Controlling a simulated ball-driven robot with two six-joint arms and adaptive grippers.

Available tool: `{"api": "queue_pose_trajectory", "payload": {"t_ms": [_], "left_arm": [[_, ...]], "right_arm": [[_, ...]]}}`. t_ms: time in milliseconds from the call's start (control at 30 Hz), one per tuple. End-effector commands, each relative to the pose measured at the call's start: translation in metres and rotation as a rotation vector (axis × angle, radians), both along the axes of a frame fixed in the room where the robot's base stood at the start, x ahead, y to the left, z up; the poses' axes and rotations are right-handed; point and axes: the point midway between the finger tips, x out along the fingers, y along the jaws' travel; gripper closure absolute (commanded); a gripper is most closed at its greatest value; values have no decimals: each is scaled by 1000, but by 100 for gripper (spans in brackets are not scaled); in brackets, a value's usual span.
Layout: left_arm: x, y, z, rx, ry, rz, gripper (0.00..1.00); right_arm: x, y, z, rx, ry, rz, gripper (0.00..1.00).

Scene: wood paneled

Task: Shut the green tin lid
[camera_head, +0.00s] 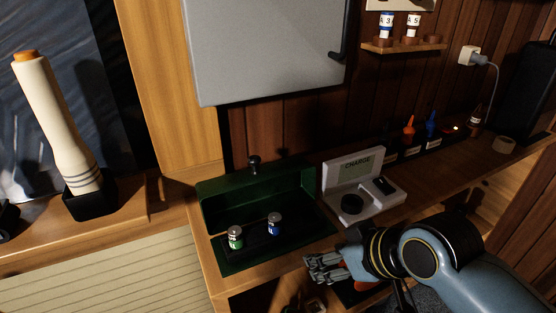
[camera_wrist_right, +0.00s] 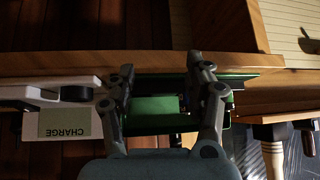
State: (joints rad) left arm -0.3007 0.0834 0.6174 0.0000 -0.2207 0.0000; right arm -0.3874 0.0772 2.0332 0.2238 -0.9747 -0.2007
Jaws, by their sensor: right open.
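The green tin (camera_head: 228,266) stands open on the wooden counter in the head view. Its lid (camera_head: 260,193) is raised at the back, with a dark knob (camera_head: 254,162) at its top. A green-labelled jar (camera_head: 235,238) and a blue-labelled jar (camera_head: 275,224) stand in the tin. My right gripper (camera_head: 325,267) is open and empty, in front of the tin's right side and apart from the lid. In the right wrist view, green tin surfaces (camera_wrist_right: 155,108) show between and beyond the open fingers (camera_wrist_right: 160,82). My left gripper is not in view.
A white charger marked CHARGE (camera_head: 367,193) stands open right of the tin. A grey cabinet (camera_head: 262,50) hangs above and behind the lid. A pale column with an orange top (camera_head: 57,120) stands at left. Small bottles (camera_head: 409,128) stand along the back right.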

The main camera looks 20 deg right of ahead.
Motion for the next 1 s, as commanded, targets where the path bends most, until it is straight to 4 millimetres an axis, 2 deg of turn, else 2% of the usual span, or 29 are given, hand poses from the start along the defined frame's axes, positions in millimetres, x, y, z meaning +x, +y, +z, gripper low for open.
{"api": "queue_pose_trajectory", "payload": {"t_ms": [33, 100, 200, 300, 367, 467, 667, 800, 1000], "left_arm": [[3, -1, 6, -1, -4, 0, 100], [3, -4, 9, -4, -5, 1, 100], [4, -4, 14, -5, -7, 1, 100], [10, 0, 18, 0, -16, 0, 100], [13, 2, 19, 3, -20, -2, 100], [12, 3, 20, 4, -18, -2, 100], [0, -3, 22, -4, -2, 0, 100], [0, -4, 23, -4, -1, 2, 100], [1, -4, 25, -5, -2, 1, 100]], "right_arm": [[25, 9, 25, 29, -89, 18, 47], [49, 19, 56, 61, -197, 41, 47], [76, 29, 96, 95, -331, 61, 47], [93, 35, 126, 117, -430, 72, 47], [100, 37, 137, 125, -465, 73, 47], [109, 39, 139, 128, -484, 73, 47], [140, 49, 126, 129, -483, 73, 47], [165, 57, 115, 128, -481, 73, 47], [189, 65, 104, 128, -480, 73, 47]]}}
